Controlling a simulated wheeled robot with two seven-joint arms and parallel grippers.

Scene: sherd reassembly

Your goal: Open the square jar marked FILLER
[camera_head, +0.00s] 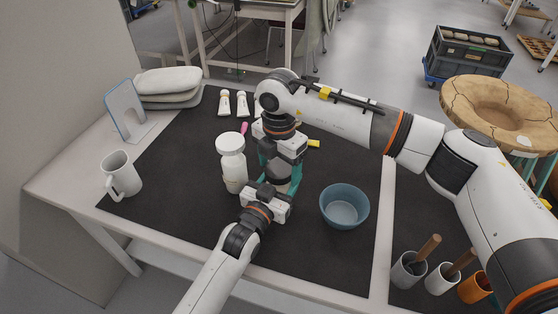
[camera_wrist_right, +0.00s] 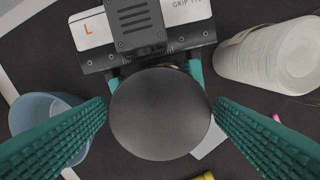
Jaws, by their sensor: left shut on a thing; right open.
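A dark grey round lid (camera_wrist_right: 160,114) faces the right wrist camera and hides most of the jar under it. No FILLER marking shows. My left gripper (camera_wrist_right: 155,66), its body marked L, is shut on the jar below the lid. It also shows low over the mat in the head view (camera_head: 274,184). My right gripper (camera_wrist_right: 161,106) is open, with one teal finger on each side of the lid. In the head view it points down from above (camera_head: 281,170), and the two grippers hide the jar there.
A white bottle (camera_head: 232,165) stands close left of the grippers, a blue bowl (camera_head: 344,207) close right. A white mug (camera_head: 120,175) and a tablet stand (camera_head: 127,109) are at the left. Two white tubes (camera_head: 242,104) lie behind. Cups with tools (camera_head: 441,279) stand at the right.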

